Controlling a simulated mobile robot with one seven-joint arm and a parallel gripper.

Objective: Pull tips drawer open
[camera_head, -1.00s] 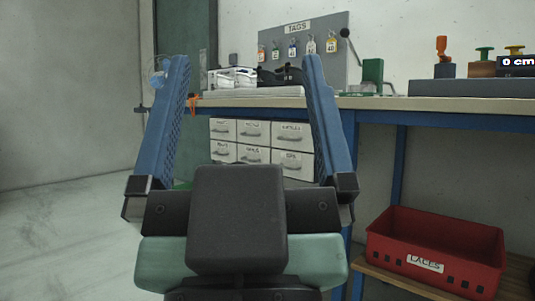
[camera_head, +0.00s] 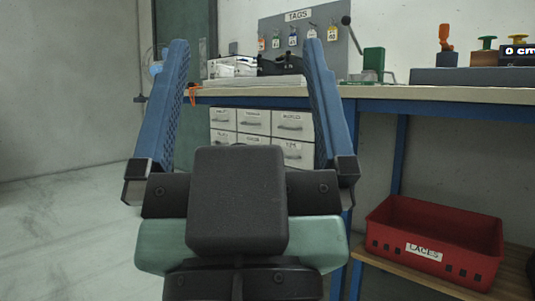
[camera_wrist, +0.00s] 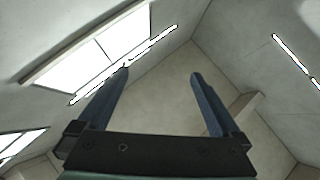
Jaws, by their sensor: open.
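A drawer unit (camera_head: 240,120) with white fronts, small labels and grey handles stands under the workbench. Its drawers look shut. The lower right drawer (camera_head: 293,151) has a label that may read tips, but it is too small to be sure. My gripper (camera_head: 245,43) is open and empty, with its two blue fingers pointing up and spread apart. In the head view it stands in front of the unit, and its dark body hides the lower drawers. In the wrist view my gripper (camera_wrist: 160,73) points at the ceiling and walls, and no drawer shows there.
The workbench (camera_head: 440,95) has blue legs. A tags board (camera_head: 335,35), a green press (camera_head: 374,60) and stamps (camera_head: 447,45) stand on or behind it. A red laces bin (camera_head: 435,225) sits on the low shelf at right. The floor (camera_head: 70,220) at left is clear.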

